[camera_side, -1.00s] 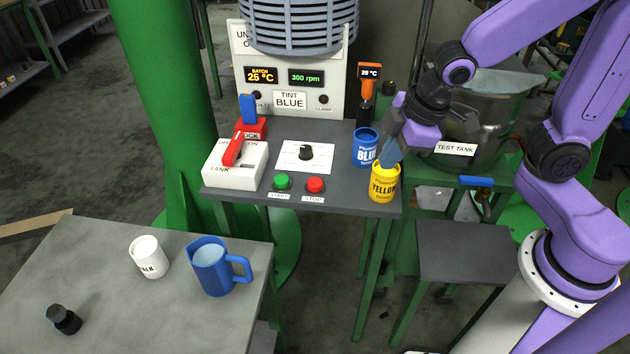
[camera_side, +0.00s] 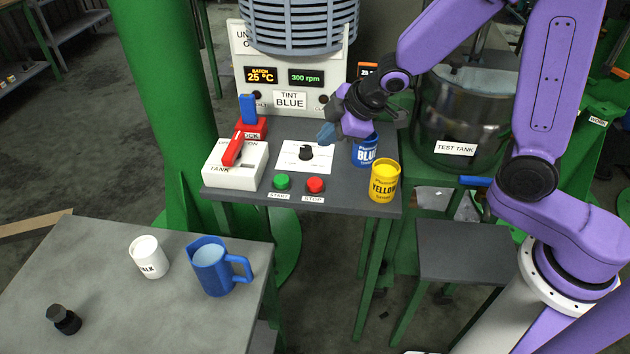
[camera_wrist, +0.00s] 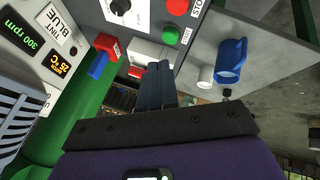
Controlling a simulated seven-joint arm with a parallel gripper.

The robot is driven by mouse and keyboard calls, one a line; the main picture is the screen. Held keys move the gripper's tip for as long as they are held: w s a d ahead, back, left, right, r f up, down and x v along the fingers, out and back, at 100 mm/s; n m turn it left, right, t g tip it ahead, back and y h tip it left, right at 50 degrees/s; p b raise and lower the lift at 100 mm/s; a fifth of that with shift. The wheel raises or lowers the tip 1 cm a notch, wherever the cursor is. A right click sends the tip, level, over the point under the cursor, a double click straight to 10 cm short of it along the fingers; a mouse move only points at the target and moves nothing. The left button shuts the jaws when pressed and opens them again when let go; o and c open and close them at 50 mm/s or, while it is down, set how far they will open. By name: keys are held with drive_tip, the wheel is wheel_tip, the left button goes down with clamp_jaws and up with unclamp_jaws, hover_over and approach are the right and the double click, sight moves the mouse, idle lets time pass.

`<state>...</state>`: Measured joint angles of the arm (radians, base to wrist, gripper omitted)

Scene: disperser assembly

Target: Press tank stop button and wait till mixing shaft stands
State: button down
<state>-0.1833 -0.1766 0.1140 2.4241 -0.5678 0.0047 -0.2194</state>
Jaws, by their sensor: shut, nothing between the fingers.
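The red STOP button (camera_side: 316,185) sits at the front of the grey control shelf, right of the green START button (camera_side: 282,181). In the wrist view the red button (camera_wrist: 178,7) and green button (camera_wrist: 169,34) show near the top. The speed display (camera_side: 306,77) reads 300 rpm. The mixing shaft itself cannot be made out. My gripper (camera_side: 326,138) is shut and empty, above the back right of the white dial panel (camera_side: 290,160), behind and above the red button and apart from it. Its blue fingers (camera_wrist: 159,82) are together in the wrist view.
The blue cup (camera_side: 364,152) and yellow cup (camera_side: 384,182) stand on the shelf's right. A red-handled white switch box (camera_side: 222,170) is at its left. The test tank (camera_side: 455,120) stands right. A blue jug (camera_side: 212,268) and white cup (camera_side: 149,257) are on the front table.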

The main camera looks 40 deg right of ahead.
sight(318, 184)
drive_tip(key=w+f, duration=0.1)
drive_tip(key=w+n+t+y, duration=0.1)
drive_tip(key=shift+w+a+f+t, duration=0.2)
drive_tip(key=shift+w+f+t, duration=0.1)
drive_tip(key=shift+w+f, duration=0.1)
drive_tip(key=shift+f+y, duration=0.1)
drive_tip(key=shift+y, duration=0.3)
drive_tip(key=shift+f, duration=0.1)
idle(0.4)
drive_tip(key=shift+f, duration=4.35)
drive_tip(key=shift+f, duration=0.25)
drive_tip(key=shift+f, duration=0.15)
